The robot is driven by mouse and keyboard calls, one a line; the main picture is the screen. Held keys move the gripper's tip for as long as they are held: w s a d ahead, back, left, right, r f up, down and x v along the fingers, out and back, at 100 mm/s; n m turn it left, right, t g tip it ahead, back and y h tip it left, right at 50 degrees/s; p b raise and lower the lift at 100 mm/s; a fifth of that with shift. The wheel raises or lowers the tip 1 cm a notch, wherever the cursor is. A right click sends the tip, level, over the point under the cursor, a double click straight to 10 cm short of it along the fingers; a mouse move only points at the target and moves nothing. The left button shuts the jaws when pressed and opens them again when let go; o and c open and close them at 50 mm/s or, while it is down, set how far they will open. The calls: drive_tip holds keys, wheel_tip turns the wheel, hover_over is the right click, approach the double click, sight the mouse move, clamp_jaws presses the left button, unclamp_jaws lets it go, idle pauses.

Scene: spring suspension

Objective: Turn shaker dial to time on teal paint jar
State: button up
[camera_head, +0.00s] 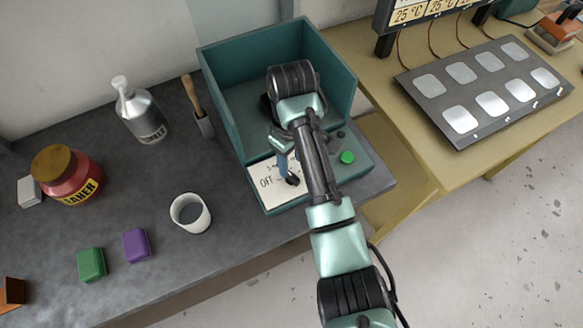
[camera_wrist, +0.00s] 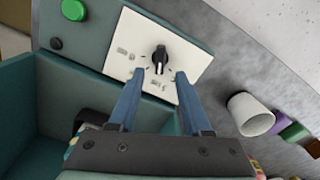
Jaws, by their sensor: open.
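The shaker is a teal open-topped box (camera_head: 226,92) with a white dial plate (camera_head: 264,190) on its front ledge, marked "OFF". The black dial (camera_head: 292,180) is partly covered by my arm in the head view. In the wrist view the dial (camera_wrist: 160,58) shows clearly on its plate (camera_wrist: 128,48), with small marks around it. My gripper (camera_wrist: 160,74) is open, its two blue fingers either side of the dial's line, with the tips just short of it in the picture. I cannot tell whether they touch the plate. No teal paint jar can be made out; my arm hides part of the box interior.
A green button (camera_head: 347,157) sits right of the dial on the ledge. A white cup (camera_head: 190,213), purple block (camera_head: 136,245) and green block (camera_head: 91,264) stand left on the grey bench. A metal bottle (camera_head: 143,118), a scraper (camera_head: 198,108) and a red cleaner tin (camera_head: 68,178) stand farther back.

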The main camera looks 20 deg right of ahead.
sight(291, 175)
wheel_tip(291, 175, up, 8)
drive_tip(key=p, duration=0.3)
drive_tip(key=shift+f, duration=0.2)
drive_tip(key=w+a+r+t, duration=0.6)
drive_tip(key=w+r+t, duration=0.2)
drive_tip(key=w+r, duration=0.45)
drive_tip(key=a+r+m+t, duration=0.1)
drive_tip(key=a+r+t, duration=0.25)
drive_tip(key=r, duration=0.65)
drive_tip(key=a+r+t, duration=0.2)
drive_tip(key=r+t, duration=0.2)
drive_tip(key=r, duration=0.5)
drive_tip(key=s+a+r+m+t, duration=0.1)
drive_tip(key=s+r+m+t, duration=0.1)
drive_tip(key=s+r+t, duration=0.4)
drive_tip(key=s+a+r+m+t, duration=0.1)
drive_tip(key=s+r+t, duration=0.5)
drive_tip(key=s+r, duration=0.6)
wheel_tip(291, 175, up, 7)
drive_tip(key=shift+s+a+f+m, duration=0.15)
drive_tip(key=shift+a+m, duration=0.25)
drive_tip(key=shift+a, duration=0.15)
